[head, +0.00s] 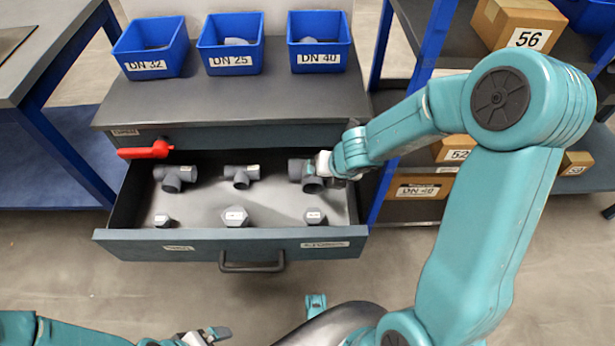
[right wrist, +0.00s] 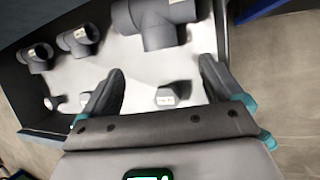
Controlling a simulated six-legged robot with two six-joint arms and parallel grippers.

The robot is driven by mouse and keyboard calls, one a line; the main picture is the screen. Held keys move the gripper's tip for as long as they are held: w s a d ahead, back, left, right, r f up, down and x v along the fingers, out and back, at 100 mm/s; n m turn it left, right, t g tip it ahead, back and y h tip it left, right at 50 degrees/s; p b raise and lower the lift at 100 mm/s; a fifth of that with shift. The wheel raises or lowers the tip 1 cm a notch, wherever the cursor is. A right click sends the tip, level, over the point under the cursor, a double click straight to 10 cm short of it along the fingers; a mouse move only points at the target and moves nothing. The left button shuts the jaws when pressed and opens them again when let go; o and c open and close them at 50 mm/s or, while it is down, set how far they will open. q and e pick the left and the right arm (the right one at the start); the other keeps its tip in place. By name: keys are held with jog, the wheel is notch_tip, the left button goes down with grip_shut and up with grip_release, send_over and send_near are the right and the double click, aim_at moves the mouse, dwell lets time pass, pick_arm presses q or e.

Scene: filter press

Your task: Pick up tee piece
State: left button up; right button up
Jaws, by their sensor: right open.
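Three grey tee pieces lie in a row at the back of the open drawer: a left one (head: 174,178), a smaller middle one (head: 241,175) and a right one (head: 304,172). My right gripper (head: 326,166) is at the right tee and partly covers it in the head view.
Several grey hexagonal fittings (head: 236,216) lie at the drawer's front. The drawer front (head: 220,243) has a handle, and a red lever (head: 146,150) sits at its back left. Blue bins (head: 320,42) stand on the cabinet top. A shelf with boxes (head: 522,22) stands right.

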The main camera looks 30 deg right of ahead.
aim_at(316, 180)
jog(key=b+x, duration=0.2)
jog(key=x, duration=0.4)
jog(key=shift+s+f+b, duration=0.1)
jog(key=shift+b, duration=0.2)
jog(key=b+x, duration=0.2)
jog(key=x, duration=0.2)
jog(key=shift+w+f, duration=0.2)
jog(key=shift+w, duration=0.1)
jog(key=shift+d, duration=0.1)
jog(key=shift+c, duration=0.3)
jog(key=shift+r, duration=0.1)
jog(key=c, duration=1.4)
jog(key=shift+o, duration=0.2)
jog(key=shift+r, duration=0.1)
